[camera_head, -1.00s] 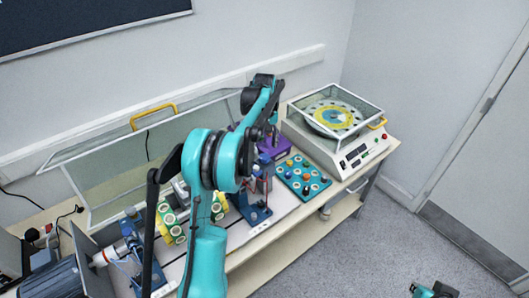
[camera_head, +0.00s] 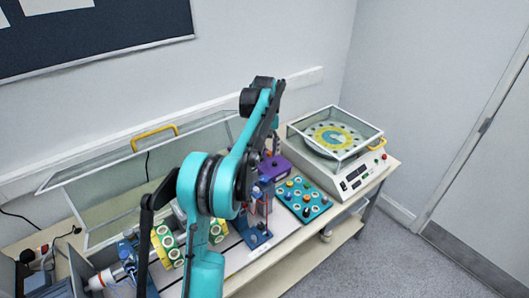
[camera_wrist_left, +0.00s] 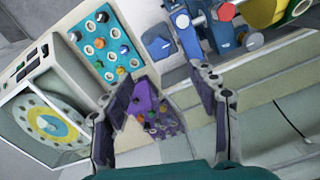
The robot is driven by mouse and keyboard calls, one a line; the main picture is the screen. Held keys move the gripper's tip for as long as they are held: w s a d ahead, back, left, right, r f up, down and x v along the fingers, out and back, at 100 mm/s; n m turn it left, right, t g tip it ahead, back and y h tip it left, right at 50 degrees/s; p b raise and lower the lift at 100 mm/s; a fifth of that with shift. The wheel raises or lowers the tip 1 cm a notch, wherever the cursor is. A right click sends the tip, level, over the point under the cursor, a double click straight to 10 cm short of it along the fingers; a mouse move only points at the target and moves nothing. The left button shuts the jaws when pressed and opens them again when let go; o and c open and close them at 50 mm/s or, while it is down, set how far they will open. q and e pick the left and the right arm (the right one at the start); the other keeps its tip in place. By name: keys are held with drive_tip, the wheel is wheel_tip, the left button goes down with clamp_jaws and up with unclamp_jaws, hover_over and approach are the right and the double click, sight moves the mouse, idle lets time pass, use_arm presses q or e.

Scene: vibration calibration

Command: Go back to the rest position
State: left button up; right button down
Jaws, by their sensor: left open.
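My left arm (camera_head: 203,265) is teal and black and reaches up from the bottom of the head view over the bench. Its gripper (camera_wrist_left: 160,84) is open in the left wrist view, with the two dark fingers well apart and nothing between them in its grasp. My right gripper is in neither current view.
A teal board with knobs (camera_head: 303,199) lies right of the purple block. A white machine with a clear-lidded disc (camera_head: 357,183) stands at the bench's right end. A glass guard with a yellow handle (camera_head: 154,131) runs along the back. Floor at right is clear.

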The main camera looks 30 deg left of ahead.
use_arm(q)
drive_tip(key=shift+d, duration=0.1)
idle(0.3)
drive_tip(key=s+d+m+t+b, duration=0.4)
drive_tip(key=s+d+m+b, duration=0.2)
drive_tip(key=s+d, duration=0.8)
drive_tip(key=s+d+f+m+t+b, duration=0.3)
drive_tip(key=s+d+f, duration=0.4)
drive_tip(key=s+f, duration=0.6)
drive_tip(key=shift+s+d+m+b, duration=0.15)
drive_tip(key=shift+s+m+b, duration=0.65)
drive_tip(key=shift+s+b, duration=0.15)
